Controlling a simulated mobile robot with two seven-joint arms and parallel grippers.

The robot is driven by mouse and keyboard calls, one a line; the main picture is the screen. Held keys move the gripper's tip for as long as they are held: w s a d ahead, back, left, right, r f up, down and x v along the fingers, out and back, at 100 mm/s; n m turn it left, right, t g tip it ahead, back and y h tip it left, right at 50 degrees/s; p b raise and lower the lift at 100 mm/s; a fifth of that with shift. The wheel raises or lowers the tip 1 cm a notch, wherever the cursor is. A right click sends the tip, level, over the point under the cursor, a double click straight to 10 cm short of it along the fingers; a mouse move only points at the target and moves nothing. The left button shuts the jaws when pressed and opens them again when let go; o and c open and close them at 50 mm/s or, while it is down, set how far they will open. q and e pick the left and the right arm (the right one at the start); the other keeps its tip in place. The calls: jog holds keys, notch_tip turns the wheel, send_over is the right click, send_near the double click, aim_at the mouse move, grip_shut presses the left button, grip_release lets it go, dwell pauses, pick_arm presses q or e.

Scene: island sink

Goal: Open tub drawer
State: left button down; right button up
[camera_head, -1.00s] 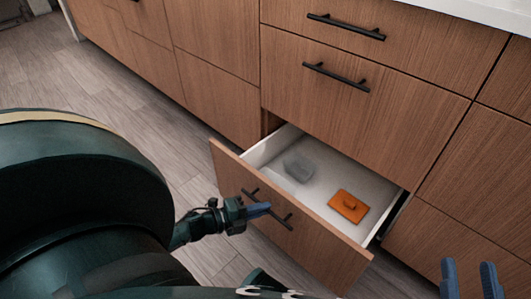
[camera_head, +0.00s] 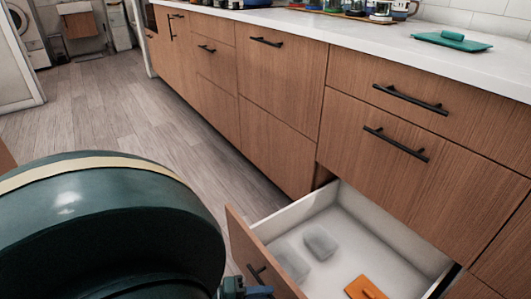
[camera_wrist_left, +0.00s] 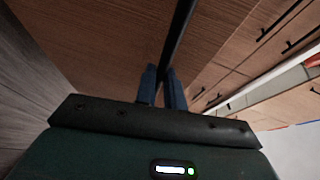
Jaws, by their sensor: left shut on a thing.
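The wooden tub drawer (camera_head: 262,250) at the bottom of the cabinet row stands open, its white inside showing. A black bar handle (camera_head: 258,272) is on its front, partly cut off by the frame edge. My left gripper (camera_head: 258,291) is at this handle, at the bottom of the head view. In the left wrist view, the blue fingers of my left gripper (camera_wrist_left: 162,85) are shut on the dark handle bar (camera_wrist_left: 182,35). A grey block (camera_head: 320,243) and an orange lidded item (camera_head: 365,288) lie in the drawer. My right gripper is out of view.
Closed drawers with black handles (camera_head: 396,144) stand above and along the row. The white countertop (camera_head: 330,27) holds a teal tray (camera_head: 453,41) and several jars and cups. Clear wooden floor (camera_head: 130,115) lies to the left of the cabinets.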

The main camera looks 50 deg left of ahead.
pick_arm(q)
jog(key=c, duration=1.5)
grip_release()
jog(key=p+v, duration=0.2)
jog(key=v, duration=1.1)
jog(key=shift+s, duration=0.1)
